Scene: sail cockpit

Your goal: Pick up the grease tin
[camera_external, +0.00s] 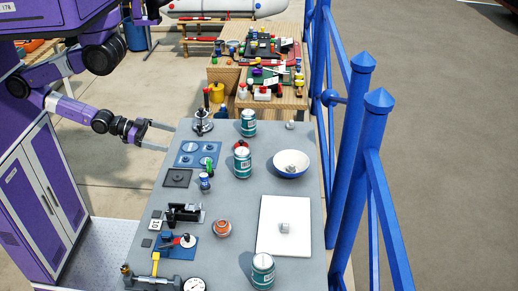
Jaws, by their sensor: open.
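My gripper (171,139) is open and empty at the left edge of the grey table (255,210), with its two fingers pointing right. A low, round orange-brown tin (222,228) sits on the middle of the table, well below the gripper in the picture; it may be the grease tin, but no label is readable. Teal-and-white cans stand upright at the back (248,123), in the middle (242,162) and at the front (262,271). The gripper touches none of these.
A blue-rimmed bowl (291,164) holds a small item. A white board (284,244) bears a small grey block. A stand (203,122), blue plate (197,154), small bottle (205,182) and gauge (194,285) line the left side. Blue railing (358,160) runs along the right.

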